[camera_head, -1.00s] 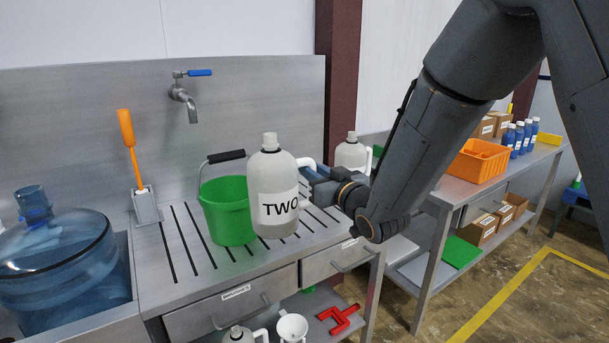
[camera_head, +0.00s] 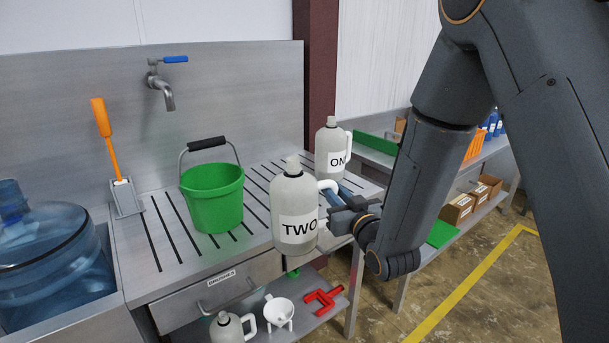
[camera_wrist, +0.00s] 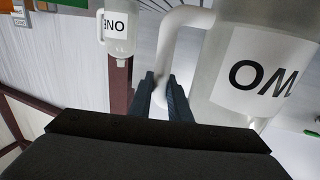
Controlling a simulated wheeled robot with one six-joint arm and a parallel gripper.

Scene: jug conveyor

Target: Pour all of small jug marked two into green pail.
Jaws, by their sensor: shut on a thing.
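The small jug marked TWO (camera_head: 294,208) is off-white, upright and held by its handle at the front edge of the bench. My gripper (camera_head: 338,196) is shut on that handle from the right. In the wrist view the handle (camera_wrist: 178,40) passes between the fingers (camera_wrist: 165,98), with the jug's body (camera_wrist: 262,75) to the right. The green pail (camera_head: 213,198) stands on the slotted drainboard, left of the jug and apart from it, its black-gripped handle raised. The liquid level in the jug cannot be told.
A jug marked ONE (camera_head: 332,150) stands behind on the drainboard. A tap (camera_head: 163,85) is on the back wall. An orange-handled brush (camera_head: 107,140) in a holder and a blue water bottle (camera_head: 45,245) are at left. A lower shelf holds a white funnel (camera_head: 279,312) and red object.

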